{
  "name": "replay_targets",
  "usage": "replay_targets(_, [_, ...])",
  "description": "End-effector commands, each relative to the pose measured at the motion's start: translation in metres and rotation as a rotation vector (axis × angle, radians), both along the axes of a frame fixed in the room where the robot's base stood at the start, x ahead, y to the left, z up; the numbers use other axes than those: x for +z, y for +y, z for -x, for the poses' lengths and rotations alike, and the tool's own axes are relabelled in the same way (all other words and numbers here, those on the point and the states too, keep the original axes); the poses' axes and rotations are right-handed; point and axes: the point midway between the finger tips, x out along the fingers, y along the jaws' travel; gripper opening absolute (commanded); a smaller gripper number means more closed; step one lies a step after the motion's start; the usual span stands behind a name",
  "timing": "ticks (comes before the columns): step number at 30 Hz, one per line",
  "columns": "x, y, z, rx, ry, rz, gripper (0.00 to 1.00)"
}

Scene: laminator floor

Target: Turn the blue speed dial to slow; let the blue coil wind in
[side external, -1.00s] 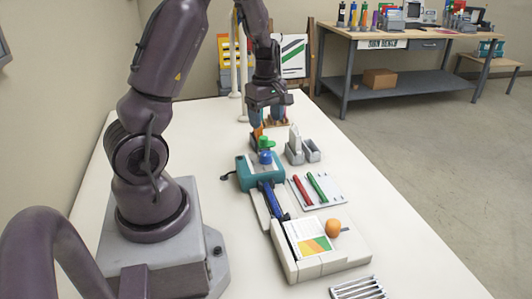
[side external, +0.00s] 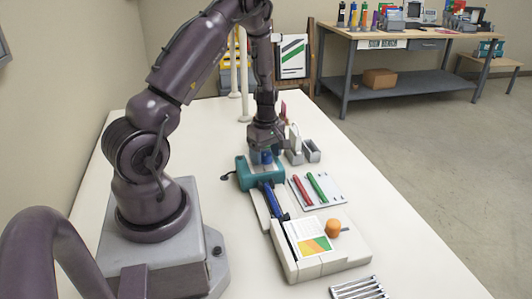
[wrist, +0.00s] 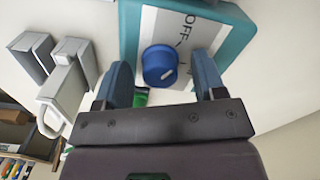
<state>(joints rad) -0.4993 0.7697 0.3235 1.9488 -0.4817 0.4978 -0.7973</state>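The teal machine (side external: 243,177) sits mid-table, with a white plate on top reading "OFF" in the wrist view (wrist: 225,22). The blue dial (wrist: 155,72) stands on that plate with a pale pointer mark on its top. My gripper (wrist: 163,70) is open above the machine, one blue finger on each side of the dial. Gaps show between dial and fingers in the wrist view. In the side view my gripper (side external: 265,149) largely hides the dial. The blue coil (side external: 272,199) lies in front of the machine, by the pale unit. Other dial lettering is hidden.
Red (side external: 301,190) and green (side external: 317,186) rods lie on a white plate to the right. A cream unit (side external: 335,262) with an orange knob (side external: 333,228) stands in front. Grey holders (side external: 311,152) stand behind right. A green part (wrist: 141,97) shows beyond the left finger.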

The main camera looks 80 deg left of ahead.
Motion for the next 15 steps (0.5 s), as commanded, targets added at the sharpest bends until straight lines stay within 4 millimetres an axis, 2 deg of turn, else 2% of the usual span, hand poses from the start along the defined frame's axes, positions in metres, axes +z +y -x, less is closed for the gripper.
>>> replay_targets(1, [0.0002,0.0000,0.0000,0.000,0.000,0.000,0.55])
replay_targets(6, [0.0003,0.0000,0.0000,0.000,0.000,0.000,0.16])
replay_targets(15, [0.0005,0.0002,0.0001,-0.024,0.000,0.000,0.15])
